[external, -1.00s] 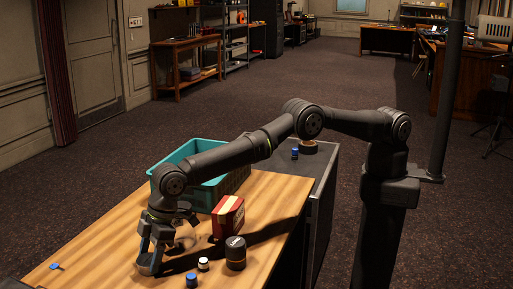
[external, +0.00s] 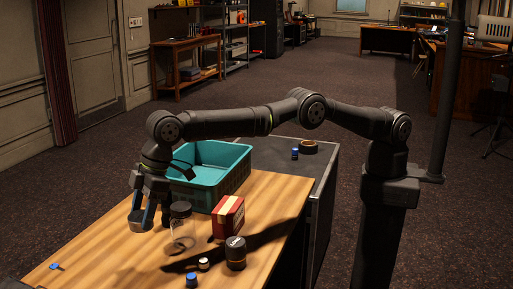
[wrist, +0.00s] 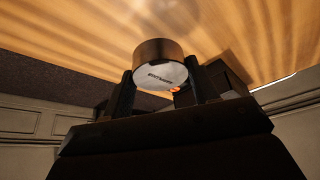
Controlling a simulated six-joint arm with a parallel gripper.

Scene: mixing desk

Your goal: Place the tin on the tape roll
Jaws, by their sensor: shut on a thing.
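My gripper (external: 142,215) is shut on the tin, a short round metal can with a pale printed end. In the wrist view the tin (wrist: 160,66) sits between the fingertips (wrist: 160,88). In the external view the tin (external: 138,227) is at the lower end of my gripper, above the wooden desk, partly hidden by the fingers. The tape roll (external: 308,147), a dark ring with a brownish inside, lies flat on the dark cabinet top at the back right, far from my gripper. Nothing shows on top of it.
A teal crate (external: 211,196) stands between my gripper and the tape roll. A clear jar with a dark lid (external: 181,210), a red box (external: 228,217) and a black can (external: 235,253) stand on the desk (external: 108,262). A small blue item (external: 295,154) stands beside the tape roll.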

